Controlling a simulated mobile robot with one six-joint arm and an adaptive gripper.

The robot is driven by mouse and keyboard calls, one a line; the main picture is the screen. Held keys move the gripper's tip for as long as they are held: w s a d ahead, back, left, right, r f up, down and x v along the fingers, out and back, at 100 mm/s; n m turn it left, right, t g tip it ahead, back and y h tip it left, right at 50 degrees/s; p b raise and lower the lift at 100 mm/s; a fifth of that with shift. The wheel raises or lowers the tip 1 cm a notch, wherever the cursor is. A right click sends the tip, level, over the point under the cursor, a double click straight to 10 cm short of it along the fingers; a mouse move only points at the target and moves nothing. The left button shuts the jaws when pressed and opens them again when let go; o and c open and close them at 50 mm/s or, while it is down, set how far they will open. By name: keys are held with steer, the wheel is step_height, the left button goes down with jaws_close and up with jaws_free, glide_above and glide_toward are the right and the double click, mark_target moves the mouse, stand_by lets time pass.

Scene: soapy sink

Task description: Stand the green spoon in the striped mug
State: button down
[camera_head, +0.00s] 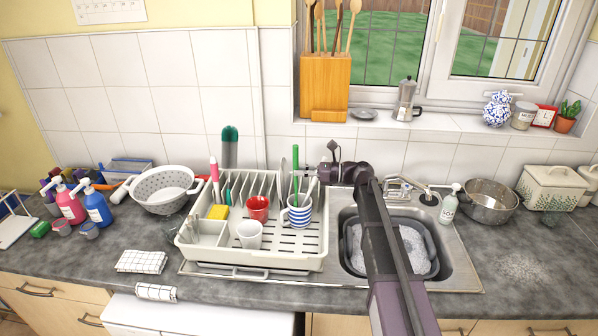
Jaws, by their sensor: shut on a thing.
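The green spoon (295,160) is upright above the striped mug (298,217), with its lower end at or inside the mug's mouth; I cannot tell how deep it is. The blue-and-white mug stands upright in the dish rack. My gripper (297,174) reaches in from the right, level, and is shut on the green spoon's handle above the rim. The fingertips are small and partly hidden in this view.
The dish rack (284,262) also holds a red mug (257,208), a white cup (249,235), a yellow sponge (218,212) and plates. A soapy basin (357,262) sits in the sink at right, partly behind my arm. A colander (164,189) stands left.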

steer(key=shift+f, duration=0.1)
steer(key=c, duration=0.5)
jaws_free()
steer(key=shift+d, duration=0.15)
steer(key=d, duration=1.1)
steer(key=shift+s+d, duration=0.25)
steer(key=shift+d, duration=0.15)
stand_by(0.7)
